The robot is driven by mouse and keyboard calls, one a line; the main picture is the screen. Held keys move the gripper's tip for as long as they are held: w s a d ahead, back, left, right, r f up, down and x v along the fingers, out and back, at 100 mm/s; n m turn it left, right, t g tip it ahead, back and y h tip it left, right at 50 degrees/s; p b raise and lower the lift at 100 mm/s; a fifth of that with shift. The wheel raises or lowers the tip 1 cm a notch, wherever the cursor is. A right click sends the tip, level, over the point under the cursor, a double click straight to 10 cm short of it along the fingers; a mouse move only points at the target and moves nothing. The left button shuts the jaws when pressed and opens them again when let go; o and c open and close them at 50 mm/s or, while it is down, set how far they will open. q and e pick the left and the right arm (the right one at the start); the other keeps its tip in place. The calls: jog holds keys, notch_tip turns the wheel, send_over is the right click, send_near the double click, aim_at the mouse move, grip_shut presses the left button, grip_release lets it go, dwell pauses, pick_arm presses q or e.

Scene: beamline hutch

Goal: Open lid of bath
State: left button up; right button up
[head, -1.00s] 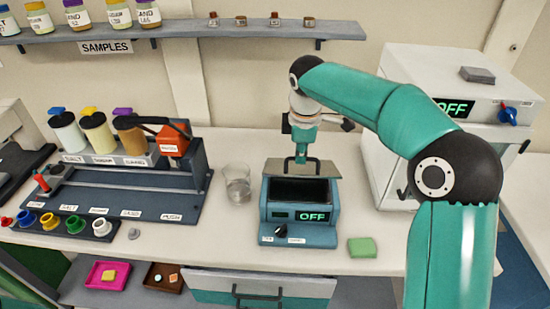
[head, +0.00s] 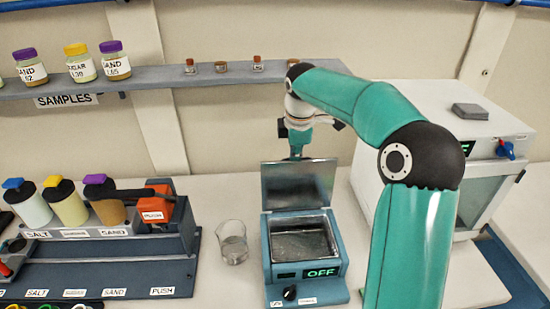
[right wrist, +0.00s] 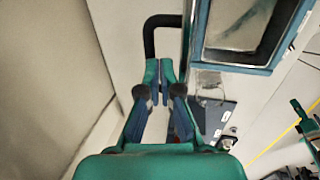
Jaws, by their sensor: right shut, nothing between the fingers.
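The bath (head: 335,262) is a blue box with a lit OFF display and a knob on its front, in the middle of the bench in the head view. Its grey lid (head: 300,185) stands about upright at the back edge, and the basin inside is exposed. My right gripper (head: 297,156) is behind the lid's top edge, its fingertips partly hidden by the lid. In the right wrist view the shut, empty fingers (right wrist: 160,68) are beside the lid's black handle (right wrist: 149,40); I cannot tell whether they touch. The bath (right wrist: 198,45) is to their right. My left gripper is out of view.
A glass beaker (head: 233,243) stands left of the bath. A dispenser (head: 120,245) with several capped jars is farther left. A white oven-like box (head: 470,170) stands behind my right arm. A sample shelf (head: 150,84) runs along the wall above.

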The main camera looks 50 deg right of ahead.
jog(key=o, duration=0.5)
jog(key=shift+s+a+f+g, duration=0.15)
jog(key=shift+s+a+f, duration=0.05)
jog(key=shift+f, duration=0.2)
jog(key=shift+s+a+f+g, duration=0.15)
jog(key=shift+s+a+f, duration=0.05)
jog(key=shift+f, duration=0.2)
jog(key=shift+w+d+f, duration=0.15)
jog(key=shift+w+d, duration=0.15)
jog(key=shift+d, duration=0.1)
jog(key=shift+s+a+r, duration=0.2)
jog(key=shift+r, duration=0.15)
notch_tip(320, 180, up, 12)
jog(key=s+a, duration=0.1)
jog(key=shift+s+a+f, duration=0.2)
jog(key=shift+s+a, duration=0.05)
